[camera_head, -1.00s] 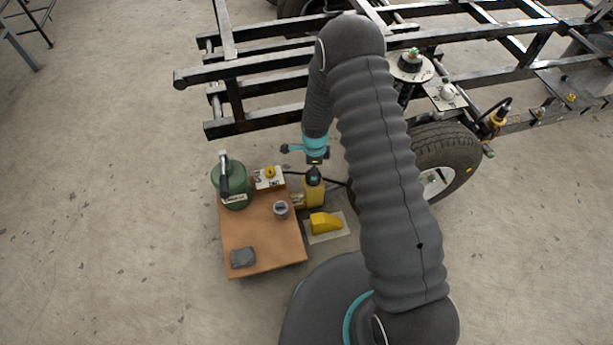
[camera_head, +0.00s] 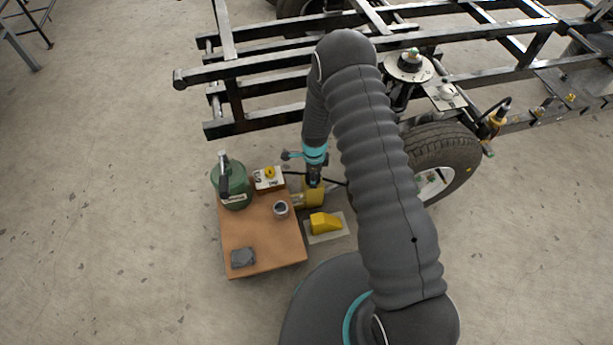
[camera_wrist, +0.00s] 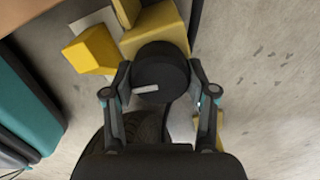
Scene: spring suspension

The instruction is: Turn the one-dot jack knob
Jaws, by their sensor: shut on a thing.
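The jack is a yellow block (camera_head: 313,196) beside the right edge of the brown table in the head view. It also shows in the wrist view (camera_wrist: 155,30). Its knob is a round black cap (camera_wrist: 158,70) with a short white bar mark on top; I cannot make out any dots. My gripper (camera_wrist: 161,76) points down over the jack and is shut on the black knob, one finger on each side. In the head view my gripper (camera_head: 314,178) sits right above the yellow block and hides the knob.
The brown table (camera_head: 270,240) holds a green canister (camera_head: 232,190), a yellow knob on a white plate (camera_head: 270,177), a small cup (camera_head: 281,209) and a grey block (camera_head: 243,257). A yellow wedge (camera_head: 325,223) lies close by. The black frame (camera_head: 270,75) and wheel (camera_head: 455,155) stand behind.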

